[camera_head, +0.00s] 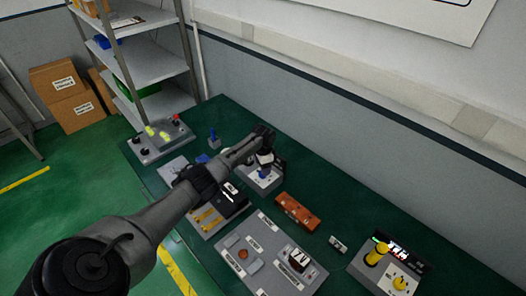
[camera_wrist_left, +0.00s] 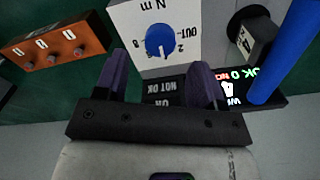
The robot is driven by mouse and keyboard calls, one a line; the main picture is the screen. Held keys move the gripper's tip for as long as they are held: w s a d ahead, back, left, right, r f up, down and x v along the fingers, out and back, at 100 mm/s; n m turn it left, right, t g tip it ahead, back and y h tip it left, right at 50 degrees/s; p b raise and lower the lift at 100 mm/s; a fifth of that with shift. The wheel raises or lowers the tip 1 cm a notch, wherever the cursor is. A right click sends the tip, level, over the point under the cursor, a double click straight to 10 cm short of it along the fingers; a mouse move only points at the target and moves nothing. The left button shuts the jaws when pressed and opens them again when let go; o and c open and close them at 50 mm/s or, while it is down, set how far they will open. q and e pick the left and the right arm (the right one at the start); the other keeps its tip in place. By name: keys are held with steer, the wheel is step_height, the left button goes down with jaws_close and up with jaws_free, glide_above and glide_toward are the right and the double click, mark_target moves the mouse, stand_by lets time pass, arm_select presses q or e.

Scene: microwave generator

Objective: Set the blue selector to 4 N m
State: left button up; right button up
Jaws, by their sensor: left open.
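The blue selector (camera_wrist_left: 159,41) is a round knob on a pale panel (camera_wrist_left: 186,18) marked "N m", with upside-down numbers around it; a 2 and an 8 are readable. Its pointer setting is too small to tell. In the head view the blue selector (camera_head: 264,173) sits on a grey box in the middle of the table, partly under my left gripper (camera_head: 265,157). In the wrist view my left gripper (camera_wrist_left: 160,62) is open, with its two dark purple fingers apart on either side below the knob. Nothing is between the fingers. My right gripper is not in view.
An orange-brown block (camera_head: 297,212) with several buttons stands right of the selector's box. A blue rod (camera_wrist_left: 288,50) and a lit display (camera_wrist_left: 240,82) are close by in the wrist view. A grey panel (camera_head: 262,262) and a yellow-knobbed box (camera_head: 388,270) stand nearer the front.

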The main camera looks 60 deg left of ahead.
arm_select(q)
step_height(320, 180, up, 9)
stand_by(0.4)
steer(key=shift+r, duration=0.1)
stand_by(0.5)
